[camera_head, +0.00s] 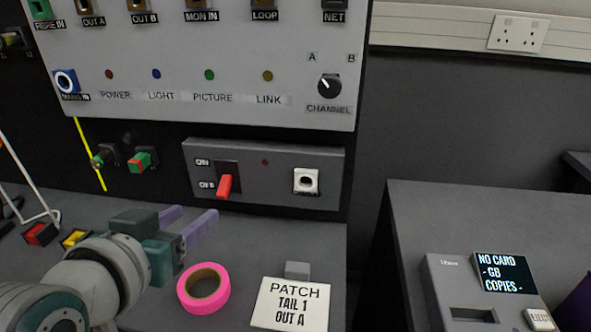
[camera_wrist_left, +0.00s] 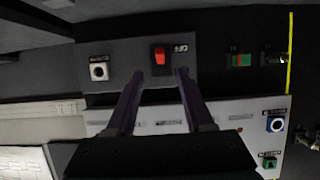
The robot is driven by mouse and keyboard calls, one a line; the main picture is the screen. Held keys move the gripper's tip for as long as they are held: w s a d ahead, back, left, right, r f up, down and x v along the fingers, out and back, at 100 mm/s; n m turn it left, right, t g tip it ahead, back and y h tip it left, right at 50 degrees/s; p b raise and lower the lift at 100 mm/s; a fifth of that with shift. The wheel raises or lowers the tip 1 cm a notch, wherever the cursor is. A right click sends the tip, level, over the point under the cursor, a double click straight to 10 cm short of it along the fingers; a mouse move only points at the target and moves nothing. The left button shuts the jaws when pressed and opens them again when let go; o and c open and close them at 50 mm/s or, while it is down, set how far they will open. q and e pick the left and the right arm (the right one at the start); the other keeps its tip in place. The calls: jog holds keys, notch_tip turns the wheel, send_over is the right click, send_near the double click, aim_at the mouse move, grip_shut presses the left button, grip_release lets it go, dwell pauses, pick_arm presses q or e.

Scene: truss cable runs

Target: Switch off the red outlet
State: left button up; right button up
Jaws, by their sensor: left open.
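A grey outlet box (camera_head: 325,158) carries a red switch lever (camera_head: 225,187) in a dark slot, with an upper label reading ON and a lower one that seems to read OFF. The lever points downward, beside the lower label. My left gripper (camera_head: 197,211) is open and empty, in front of and below the lever. In the left wrist view, which is upside down, the red lever (camera_wrist_left: 159,55) shows between the finger tips (camera_wrist_left: 160,73), apparently apart from them.
A pink tape roll (camera_head: 203,288) and a white patch card (camera_head: 291,303) lie on the desk. A card reader (camera_head: 480,290) stands at right.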

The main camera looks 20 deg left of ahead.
aim_at(221, 195)
pick_arm(q)
jog(key=b+x, duration=0.2)
jog(key=x, duration=0.7)
jog(key=shift+w+b, duration=0.25)
jog(key=shift+b, duration=0.05)
grip_shut()
